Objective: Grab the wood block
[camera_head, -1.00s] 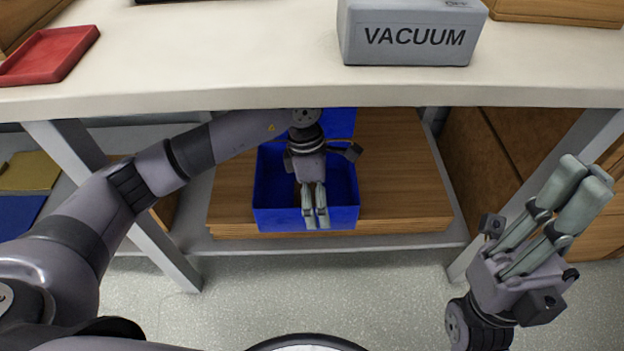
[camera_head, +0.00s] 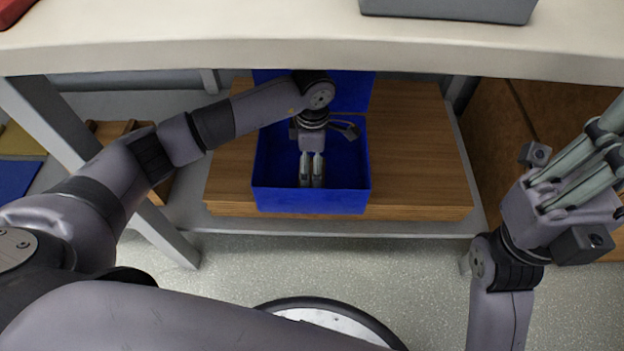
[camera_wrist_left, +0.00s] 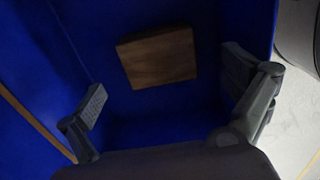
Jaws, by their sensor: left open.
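The wood block (camera_wrist_left: 158,57) is a small brown block lying on the floor of the blue bin, seen in the left wrist view. My left gripper (camera_wrist_left: 165,95) is open, with its two fingers apart on either side below the block, and nothing between them. In the head view my left gripper (camera_head: 311,184) points down into the blue bin (camera_head: 311,201), and the block is hidden there. My right gripper (camera_head: 590,160) is at the right side, away from the bin, its fingertips cut off by the picture's edge.
The blue bin sits on a wooden board (camera_head: 420,170) on the table's lower shelf (camera_head: 340,228). The white tabletop (camera_head: 250,40) overhangs above, with a grey box (camera_head: 450,8) on it. Table legs (camera_head: 95,145) stand at the sides.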

